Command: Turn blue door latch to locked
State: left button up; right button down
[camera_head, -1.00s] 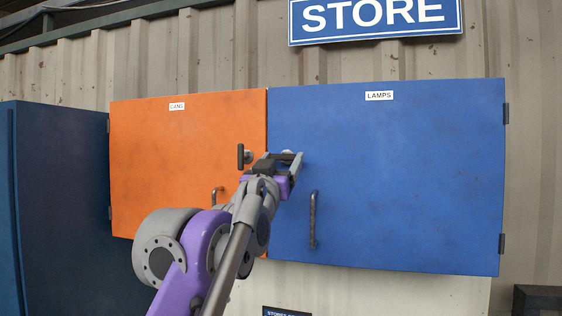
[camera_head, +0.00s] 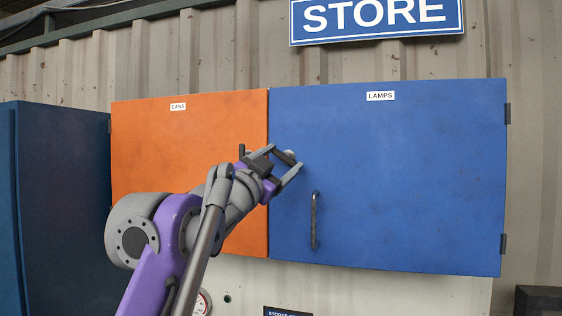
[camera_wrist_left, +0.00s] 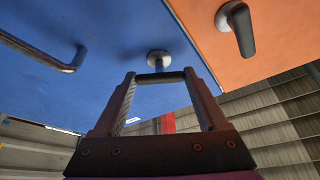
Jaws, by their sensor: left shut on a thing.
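The blue door (camera_head: 400,180), labelled LAMPS, is closed beside the orange door. Its latch has a round grey base near the door's upper left edge, seen in the wrist view (camera_wrist_left: 158,58), with a dark bar between my fingertips. My left gripper (camera_head: 290,162) is at this latch and shut on its bar; in the wrist view the fingers (camera_wrist_left: 160,80) meet the bar's two ends. The gripper hides most of the latch in the head view, so its exact angle is hard to read. My right gripper is not in view.
The orange door (camera_head: 185,145), labelled CANS, has its own dark latch (camera_wrist_left: 238,28), close to my left gripper. The blue door's vertical handle (camera_head: 314,220) is below and right of the gripper. A dark blue cabinet (camera_head: 60,200) stands at the left.

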pick_arm(q)
jog(key=shift+m+g+h, duration=0.3)
jog(key=shift+m, duration=0.1)
jog(key=o, duration=1.3)
jog(key=shift+s+a+f, duration=0.25)
jog(key=shift+s+f, duration=0.05)
jog(key=shift+f, duration=0.05)
jog(key=b+v, duration=0.3)
jog(key=v, duration=0.6)
jog(key=shift+s, duration=0.4)
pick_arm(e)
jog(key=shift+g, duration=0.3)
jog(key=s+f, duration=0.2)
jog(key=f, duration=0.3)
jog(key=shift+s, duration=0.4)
pick_arm(q)
jog(key=shift+a, duration=0.1)
